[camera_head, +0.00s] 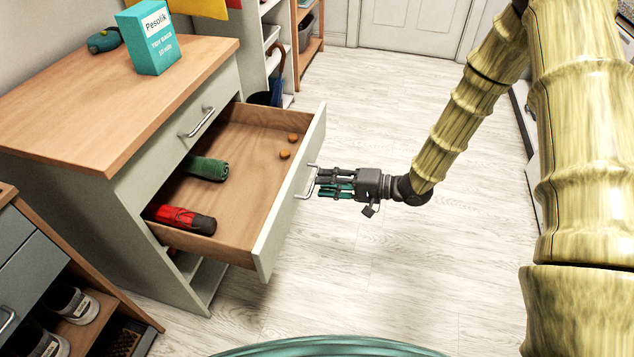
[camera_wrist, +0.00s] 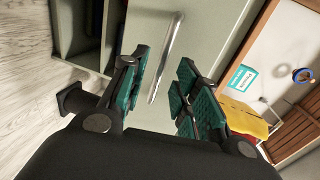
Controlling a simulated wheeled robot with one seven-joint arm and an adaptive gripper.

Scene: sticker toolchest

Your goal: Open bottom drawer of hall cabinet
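The hall cabinet (camera_head: 150,190) is pale grey-green with a wooden top. Its lower drawer (camera_head: 300,205) is pulled well out, showing its wooden inside. A green rolled item (camera_head: 207,168), a red and black item (camera_head: 180,219) and two small orange-brown round things (camera_head: 285,154) lie in it. The drawer's metal bar handle (camera_head: 307,184) also shows in the wrist view (camera_wrist: 167,55). My gripper (camera_head: 319,183) is at the handle, its fingers apart. In the wrist view, the handle's near end lies between the finger pads (camera_wrist: 163,80), with gaps visible. Contact cannot be told.
The upper drawer, with its handle (camera_head: 197,122), is shut. A teal box (camera_head: 151,40) stands on the cabinet top. A darker shoe cabinet (camera_head: 50,270) stands at left. Shelves (camera_head: 290,50) stand behind. The pale floor (camera_head: 380,120) right of the drawer is clear.

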